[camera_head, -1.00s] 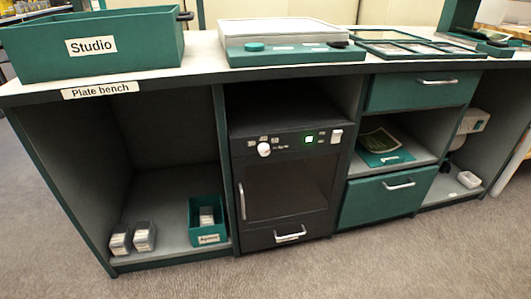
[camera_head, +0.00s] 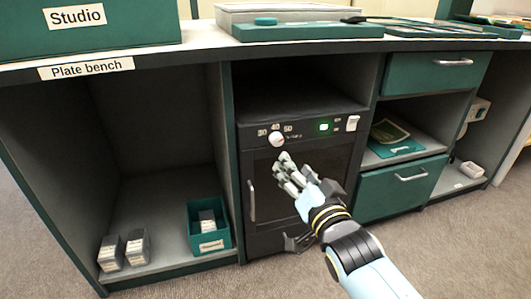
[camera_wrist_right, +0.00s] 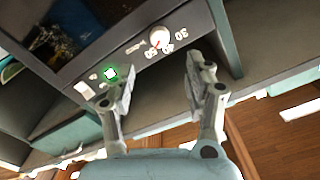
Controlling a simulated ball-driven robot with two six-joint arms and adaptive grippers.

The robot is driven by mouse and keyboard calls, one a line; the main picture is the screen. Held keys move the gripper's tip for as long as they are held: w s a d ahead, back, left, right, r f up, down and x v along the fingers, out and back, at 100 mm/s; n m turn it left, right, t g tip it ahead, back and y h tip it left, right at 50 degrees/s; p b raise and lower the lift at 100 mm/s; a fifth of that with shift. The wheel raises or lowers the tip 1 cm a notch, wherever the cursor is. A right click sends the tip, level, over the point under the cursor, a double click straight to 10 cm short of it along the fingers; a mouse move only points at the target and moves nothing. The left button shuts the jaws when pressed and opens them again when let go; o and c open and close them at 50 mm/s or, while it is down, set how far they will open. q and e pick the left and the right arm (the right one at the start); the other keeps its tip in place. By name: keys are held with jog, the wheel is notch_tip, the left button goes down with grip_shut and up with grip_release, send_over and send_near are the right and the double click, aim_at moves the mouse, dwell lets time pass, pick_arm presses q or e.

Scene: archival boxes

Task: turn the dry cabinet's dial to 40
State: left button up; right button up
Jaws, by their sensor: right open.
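The dry cabinet (camera_head: 262,190) is a black box with a glass door, standing in the middle bay of the bench. Its round white dial (camera_head: 277,140) is at the upper left of its front, under the marks 30, 40 and 50. In the right wrist view the dial (camera_wrist_right: 159,38) shows a red mark; which number it points to I cannot tell. My right gripper (camera_head: 288,172) is open and empty, in front of the door, below the dial. In the wrist view its fingers (camera_wrist_right: 160,70) are apart, with the dial beyond them, not touched. My left gripper is out of view.
A green lit display (camera_head: 324,127) and a white switch (camera_head: 352,123) are right of the dial. The door handle (camera_head: 251,201) is on the left. The bench top (camera_head: 205,50) overhangs the bay. A green drawer (camera_head: 400,190) is to the right.

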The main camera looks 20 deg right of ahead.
aim_at(278, 142)
jog(key=w+b, duration=0.2)
jog(key=w, duration=0.6)
jog(key=shift+a+f, duration=0.1)
jog(key=shift+w+b, duration=0.4)
jog(key=shift+w, duration=0.1)
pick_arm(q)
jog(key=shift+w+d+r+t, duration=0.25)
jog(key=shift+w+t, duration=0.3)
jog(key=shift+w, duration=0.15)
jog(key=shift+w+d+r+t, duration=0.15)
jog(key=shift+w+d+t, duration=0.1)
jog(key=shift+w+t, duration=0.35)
pick_arm(e)
jog(key=shift+w, duration=0.65)
jog(key=shift+c, duration=0.4)
grip_shut()
